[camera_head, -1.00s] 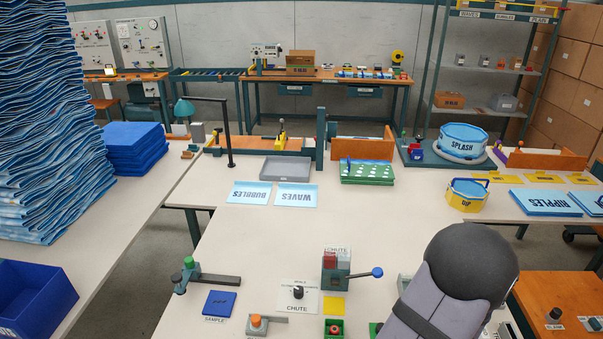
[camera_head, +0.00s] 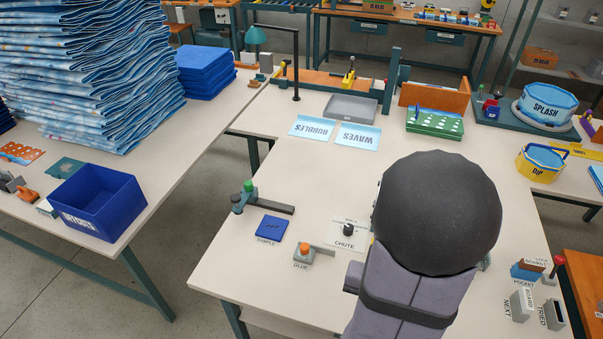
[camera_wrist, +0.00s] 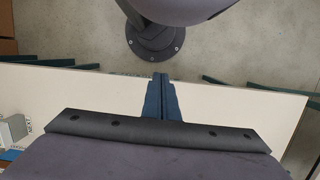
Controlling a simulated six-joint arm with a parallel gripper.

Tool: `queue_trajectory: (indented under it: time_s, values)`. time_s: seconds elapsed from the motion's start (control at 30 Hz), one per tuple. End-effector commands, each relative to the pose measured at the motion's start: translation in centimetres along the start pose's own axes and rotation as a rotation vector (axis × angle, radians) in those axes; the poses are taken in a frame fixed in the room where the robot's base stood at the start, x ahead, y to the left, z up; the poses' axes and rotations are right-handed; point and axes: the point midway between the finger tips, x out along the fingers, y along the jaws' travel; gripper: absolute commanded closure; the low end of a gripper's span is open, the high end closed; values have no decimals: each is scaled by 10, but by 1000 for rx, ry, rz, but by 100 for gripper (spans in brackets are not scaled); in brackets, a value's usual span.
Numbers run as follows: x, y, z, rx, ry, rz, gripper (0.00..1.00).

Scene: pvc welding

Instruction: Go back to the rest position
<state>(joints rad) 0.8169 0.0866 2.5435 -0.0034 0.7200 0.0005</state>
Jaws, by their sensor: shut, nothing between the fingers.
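My gripper (camera_wrist: 161,82) shows in the wrist view, its two dark blue fingers together with nothing between them. It is above the pale table (camera_wrist: 235,105), near the table's edge, with grey floor beyond. In the head view my arm covers the right front of the table (camera_head: 300,205), and the gripper's fingers are hidden there. My own round base shows at the top of the wrist view.
A chute knob plate (camera_head: 348,236), a glue block (camera_head: 303,253) and a blue sample pad (camera_head: 272,228) lie left of my arm. Small slotted holders (camera_head: 522,304) stand to its right. A blue offcuts bin (camera_head: 98,205) is on the left table. The table's middle is clear.

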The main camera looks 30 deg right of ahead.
Motion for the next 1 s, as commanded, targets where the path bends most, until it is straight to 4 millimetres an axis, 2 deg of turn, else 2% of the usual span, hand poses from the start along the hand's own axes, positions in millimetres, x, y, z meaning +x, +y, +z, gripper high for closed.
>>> queue_trajectory:
  time_s: [0.03, 0.3, 0.5, 0.7, 1.0]
  values:
    - [-6, -16, -2, -79, 27, 14, 100]
    - [-29, -94, 6, -459, 146, 61, 100]
    - [-37, -139, 26, -680, 196, 72, 100]
    - [-35, -158, 41, -792, 200, 82, 100]
    - [-30, -161, 44, -812, 197, 83, 100]
